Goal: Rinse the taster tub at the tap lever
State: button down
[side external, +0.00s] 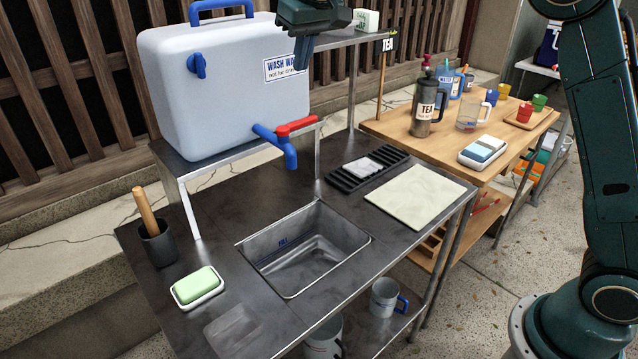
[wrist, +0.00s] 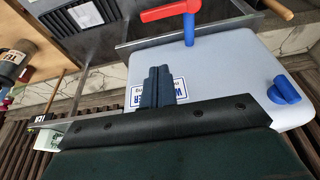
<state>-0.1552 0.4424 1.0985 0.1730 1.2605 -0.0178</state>
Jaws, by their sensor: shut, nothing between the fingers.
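The tap has a red lever (side external: 297,126) and a blue spout (side external: 288,152), on the front of a pale blue wash-water tank (side external: 215,95). In the wrist view the red lever (wrist: 165,11) and blue spout (wrist: 189,32) show at the top. My gripper (side external: 300,52) is high in front of the tank's upper right, above the lever and apart from it. In the wrist view its fingers (wrist: 160,84) are together and empty, over the tank's label. I cannot pick out the taster tub for certain; a small whitish item (side external: 367,166) lies on the black rack.
A metal sink (side external: 347,258) is below the tap. A green sponge on a white dish (side external: 197,288), a dark brush pot (side external: 156,243) and a pale mat (side external: 417,195) surround it. A wooden table (side external: 400,128) with a tea flask (side external: 425,108) and cups stands behind right.

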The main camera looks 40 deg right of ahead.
aim_at(309, 117)
jog(key=shift+w+a+f, duration=0.15)
jog(key=shift+w+f, duration=0.05)
jog(key=shift+w, duration=0.2)
jog(key=shift+f, duration=0.1)
jog(key=x, duration=1)
jog(key=shift+s, duration=2.05)
jog(key=shift+s, duration=0.1)
jog(key=shift+s+m+h, duration=0.35)
jog(key=shift+s+m, duration=0.2)
jog(key=shift+m, duration=0.55)
jog(key=shift+s+m+h, duration=0.35)
jog(key=shift+s+m, duration=0.2)
jog(key=shift+m, duration=0.55)
jog(key=shift+w, duration=0.15)
